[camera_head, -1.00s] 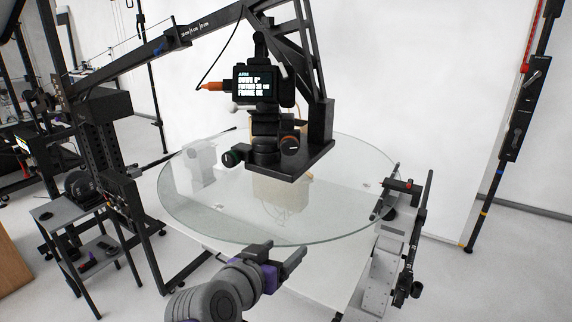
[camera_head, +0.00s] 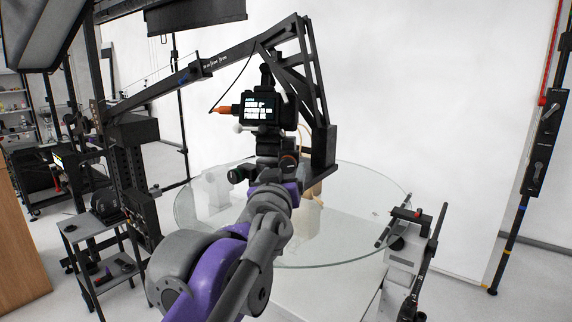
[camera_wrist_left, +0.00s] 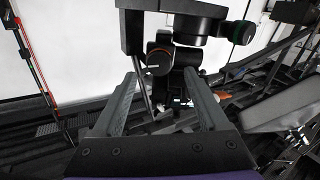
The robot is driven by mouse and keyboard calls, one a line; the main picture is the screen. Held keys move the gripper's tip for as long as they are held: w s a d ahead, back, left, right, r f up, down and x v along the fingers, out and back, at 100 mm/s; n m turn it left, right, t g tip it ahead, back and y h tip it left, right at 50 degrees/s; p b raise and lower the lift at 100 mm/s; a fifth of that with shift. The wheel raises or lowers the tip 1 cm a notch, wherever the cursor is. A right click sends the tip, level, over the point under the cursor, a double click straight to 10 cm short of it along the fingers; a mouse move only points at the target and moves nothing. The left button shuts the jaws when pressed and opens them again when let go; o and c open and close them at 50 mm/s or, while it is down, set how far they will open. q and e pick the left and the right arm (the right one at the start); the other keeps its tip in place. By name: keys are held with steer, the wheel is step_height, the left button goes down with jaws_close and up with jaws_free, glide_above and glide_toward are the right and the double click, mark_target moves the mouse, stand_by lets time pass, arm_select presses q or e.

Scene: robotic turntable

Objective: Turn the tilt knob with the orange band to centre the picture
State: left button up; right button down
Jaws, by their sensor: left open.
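The tilt knob with the orange band (camera_head: 289,160) sits on the black tripod-style head under the camera (camera_head: 262,108); the camera hangs on a boom over the glass turntable (camera_head: 350,235). In the left wrist view the same knob (camera_wrist_left: 158,62) shows its dark face and orange rim, beyond and between my open fingers. My left gripper (camera_wrist_left: 163,90) is open and empty, its two grey fingers apart with the knob ahead of them. In the head view my left arm hides the fingers. A second knob with a green band (camera_wrist_left: 243,33) is to the right. My right gripper is not in view.
The black boom (camera_head: 180,80) and its bracket (camera_head: 305,90) frame the camera closely. An orange plug (camera_head: 222,109) sticks out of the camera's left side. A clamp stand (camera_head: 405,230) is at the turntable's right edge, and a small side table (camera_head: 90,228) stands at left.

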mark_target(286, 165)
arm_select(q)
steer(key=w, duration=0.4)
steer(key=shift+w+d+p, duration=0.3)
steer(key=shift+w+d, duration=0.05)
steer(key=shift+w, duration=0.05)
jaws_close()
